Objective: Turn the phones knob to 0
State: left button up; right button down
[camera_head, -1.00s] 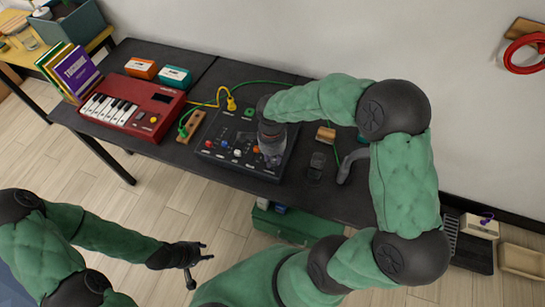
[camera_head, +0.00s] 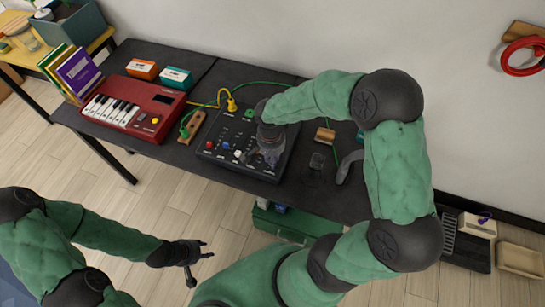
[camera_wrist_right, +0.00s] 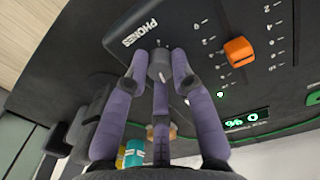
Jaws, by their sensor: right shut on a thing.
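The dark mixer panel (camera_head: 212,152) lies on the black table. In the right wrist view, the grey phones knob (camera_wrist_right: 159,64) sits below the printed word PHONES, with a small pale mark on it. My right gripper (camera_wrist_right: 160,68) is shut on this knob, its purple-grey fingers around it. In the head view, my right gripper (camera_head: 271,160) reaches down onto the panel's right part and hides the knob. My left gripper (camera_head: 199,262) is open and empty, in front of the table and apart from it.
An orange slider cap (camera_wrist_right: 238,51) and a lit green display (camera_wrist_right: 245,118) are close to the knob. A red keyboard (camera_head: 133,106) stands left of the panel. Green and yellow cables run behind it. A wooden block (camera_head: 325,136) lies to the right.

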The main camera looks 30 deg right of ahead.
jog(key=n+p, duration=0.1)
jog(key=n, duration=0.3)
jog(key=shift+n, duration=0.3)
jog(key=n+p, duration=0.1)
jog(key=n, duration=0.3)
jog(key=shift+s+n, duration=0.1)
jog(key=shift+n, duration=0.2)
jog(key=n+p, duration=0.1)
jog(key=n, duration=0.3)
jog(key=shift+n, duration=0.3)
jog(key=n+p, duration=0.1)
jog(key=n, duration=0.2)
jog(key=shift+n+t+p, duration=0.3)
jog(key=shift+p, duration=0.1)
jog(key=n+p, duration=0.1)
jog(key=n, duration=0.2)
jog(key=shift+n+p, duration=0.3)
jog(key=shift+p, duration=0.05)
jog(key=n+p, duration=0.2)
jog(key=n, duration=0.2)
jog(key=shift+s+n, duration=0.1)
jog(key=shift+n, duration=0.2)
jog(key=n+p, duration=0.3)
jog(key=n, duration=0.1)
jog(key=shift+n+p, duration=1.05)
jog(key=shift+n, duration=0.65)
